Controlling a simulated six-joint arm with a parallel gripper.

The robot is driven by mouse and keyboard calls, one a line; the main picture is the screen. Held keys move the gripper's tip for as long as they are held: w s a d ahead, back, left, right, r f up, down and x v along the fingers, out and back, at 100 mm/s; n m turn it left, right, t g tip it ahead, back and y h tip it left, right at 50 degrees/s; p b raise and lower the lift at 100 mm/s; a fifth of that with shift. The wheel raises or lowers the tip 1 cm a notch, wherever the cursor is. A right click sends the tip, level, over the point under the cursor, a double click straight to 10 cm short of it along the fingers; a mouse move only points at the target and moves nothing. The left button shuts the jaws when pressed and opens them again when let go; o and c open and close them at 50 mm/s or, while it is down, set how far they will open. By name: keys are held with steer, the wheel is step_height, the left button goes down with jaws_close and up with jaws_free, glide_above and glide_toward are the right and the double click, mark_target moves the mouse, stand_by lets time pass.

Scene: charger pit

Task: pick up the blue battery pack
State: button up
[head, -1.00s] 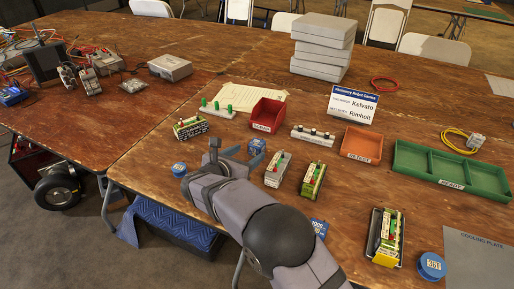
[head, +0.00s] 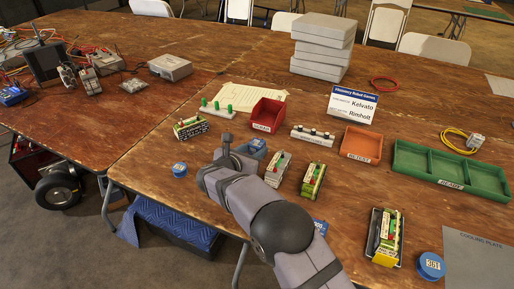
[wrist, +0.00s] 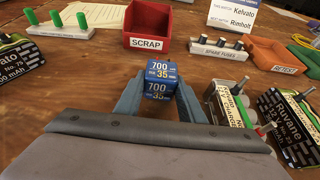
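A small blue box-shaped pack (head: 258,146) marked "700" and "35" stands on the brown table, in front of the red scrap bin. In the wrist view the blue pack (wrist: 161,72) is in the middle, between the tips of my gripper (wrist: 160,95). One finger is on either side of it, and the fingers look apart. I cannot tell whether they touch it. In the head view my gripper (head: 243,148) is low at the pack and hides part of it.
Green-and-silver packs (head: 277,169) (head: 313,179) stand close on the right; another pack (head: 190,128) is on the left. The red scrap bin (head: 268,114) is behind. A blue round tin (head: 179,170) sits near the table edge. An orange tray (head: 361,144) and green tray (head: 452,171) lie right.

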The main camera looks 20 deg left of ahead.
mark_target(255, 145)
steer(key=shift+r, duration=0.1)
step_height(255, 145, up, 10)
steer(key=shift+p, duration=0.4)
stand_by(0.4)
